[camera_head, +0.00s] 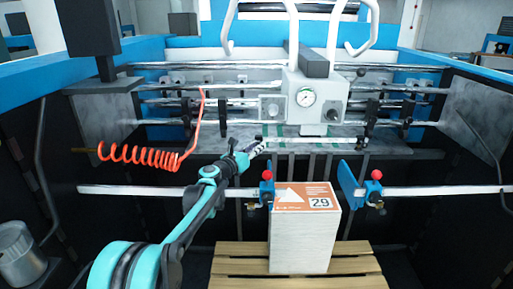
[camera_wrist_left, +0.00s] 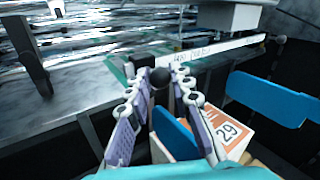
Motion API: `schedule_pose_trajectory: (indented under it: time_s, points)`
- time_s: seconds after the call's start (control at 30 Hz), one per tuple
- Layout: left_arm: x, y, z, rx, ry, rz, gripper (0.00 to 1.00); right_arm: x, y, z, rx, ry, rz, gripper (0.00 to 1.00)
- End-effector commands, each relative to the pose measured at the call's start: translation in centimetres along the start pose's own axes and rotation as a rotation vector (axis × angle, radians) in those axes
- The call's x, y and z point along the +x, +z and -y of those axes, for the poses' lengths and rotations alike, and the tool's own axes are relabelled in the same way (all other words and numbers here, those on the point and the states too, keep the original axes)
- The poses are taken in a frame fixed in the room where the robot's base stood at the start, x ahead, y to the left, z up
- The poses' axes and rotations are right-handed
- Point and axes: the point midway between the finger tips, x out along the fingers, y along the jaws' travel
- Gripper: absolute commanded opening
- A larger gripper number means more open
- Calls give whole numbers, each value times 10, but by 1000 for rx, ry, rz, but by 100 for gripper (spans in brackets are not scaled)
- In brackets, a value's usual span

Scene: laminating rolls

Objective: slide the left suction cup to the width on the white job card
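A white graduated strip (camera_head: 310,140) crosses below the gauge box, and the left wrist view shows it with small unreadable print (camera_wrist_left: 215,48). At its left end a black ball knob (camera_wrist_left: 160,78) on a dark slider appears to belong to the left suction cup; the cup itself is hidden. A similar dark slider (camera_head: 362,144) sits at the strip's right end. My left gripper (camera_head: 257,146) is at the left end, its fingers spread on both sides of the knob; contact is unclear. An orange-and-white card reading 29 (camera_head: 307,197) lies on the paper stack. My right gripper is out of view.
The paper stack (camera_head: 298,245) stands on a wooden pallet (camera_head: 235,262). Blue side plates (camera_head: 347,184) with red-knobbed clamps (camera_head: 374,190) sit on a bar behind it. An orange coiled hose (camera_head: 140,153) hangs left of my arm. The gauge box (camera_head: 315,98) stands above the strip.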

Motion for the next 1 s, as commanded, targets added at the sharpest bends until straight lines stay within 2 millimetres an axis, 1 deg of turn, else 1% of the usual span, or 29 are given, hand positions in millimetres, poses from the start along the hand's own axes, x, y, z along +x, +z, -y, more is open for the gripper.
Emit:
schedule_pose_trajectory:
  time_s: [0.17, 0.4, 0.67, 0.7, 0.73, 0.77, 1.0]
  points:
    - [1, 0, 2, 0, -1, 0, 0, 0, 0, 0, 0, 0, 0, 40]
    - [18, -4, 28, -1, -5, -1, 0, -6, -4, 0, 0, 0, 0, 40]
    - [19, -5, 28, -1, -2, 0, 0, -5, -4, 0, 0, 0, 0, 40]
    - [19, -5, 28, -1, -2, 0, 29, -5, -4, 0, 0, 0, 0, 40]
    - [19, -5, 28, -1, -2, 0, 37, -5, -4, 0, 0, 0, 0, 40]
    - [18, -5, 28, -1, -2, 0, 43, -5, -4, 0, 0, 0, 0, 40]
    - [18, -5, 28, 0, -1, 0, 43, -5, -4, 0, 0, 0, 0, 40]
